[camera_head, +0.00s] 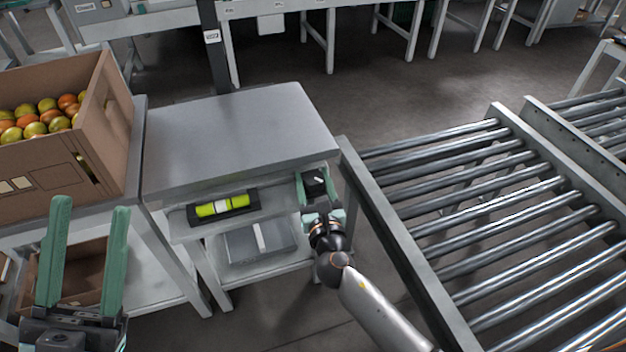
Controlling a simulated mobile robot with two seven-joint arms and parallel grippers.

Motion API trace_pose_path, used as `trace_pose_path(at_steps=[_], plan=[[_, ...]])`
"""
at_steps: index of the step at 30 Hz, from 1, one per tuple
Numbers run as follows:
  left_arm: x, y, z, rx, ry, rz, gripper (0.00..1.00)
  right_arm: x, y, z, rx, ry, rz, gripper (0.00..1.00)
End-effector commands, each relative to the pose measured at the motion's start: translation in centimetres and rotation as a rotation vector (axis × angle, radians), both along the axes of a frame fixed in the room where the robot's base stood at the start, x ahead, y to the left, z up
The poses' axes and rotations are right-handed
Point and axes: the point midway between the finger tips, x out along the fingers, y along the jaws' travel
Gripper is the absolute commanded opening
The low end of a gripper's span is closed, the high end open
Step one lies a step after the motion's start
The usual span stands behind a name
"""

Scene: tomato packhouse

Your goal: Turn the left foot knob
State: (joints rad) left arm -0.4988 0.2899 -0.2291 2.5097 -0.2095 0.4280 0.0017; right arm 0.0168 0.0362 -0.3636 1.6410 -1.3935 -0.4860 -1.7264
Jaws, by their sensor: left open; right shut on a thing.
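A grey metal stand (240,128) has a yellow-green spirit level (222,206) in a black holder on its front ledge. A black knob-like piece with a white mark (315,182) sits at the right end of this ledge. My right gripper (314,186) is at that piece, with its green fingers shut around it. I cannot make out another knob at the left end of the ledge. My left gripper (90,208) is open and empty at the lower left, its fingers pointing up, in front of the side table and left of the stand.
A cardboard box (105,130) of tomatoes stands on a table at the left. A roller conveyor (392,245) fills the right side, close to my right arm. A grey box (240,245) lies on the stand's lower shelf. Open floor (400,100) lies behind.

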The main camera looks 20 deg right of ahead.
Motion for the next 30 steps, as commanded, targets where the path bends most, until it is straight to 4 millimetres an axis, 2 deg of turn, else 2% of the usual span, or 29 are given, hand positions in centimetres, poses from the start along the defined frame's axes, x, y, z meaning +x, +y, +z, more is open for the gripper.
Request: trace_pose_path(at_steps=[13, 14, 21, 30], plan=[[0.01, -0.03, -0.04, 0.002, 0.000, -0.001, 0.50, 0.00, 0.13, -0.16, 0.000, 0.003, -0.007, 0.04], [0.01, -0.04, -0.03, 0.002, 0.000, -0.001, 0.50, 0.00, 0.13, -0.16, 0.000, 0.003, -0.007, 0.60], [0.02, -0.04, 0.03, 0.003, -0.003, -0.001, 0.50, 0.01, 0.08, -0.09, 0.000, 0.002, -0.008, 0.87], [0.02, -0.01, 0.06, 0.004, -0.004, 0.000, 0.50, 0.04, -0.01, -0.03, 0.000, 0.001, -0.009, 0.88]])
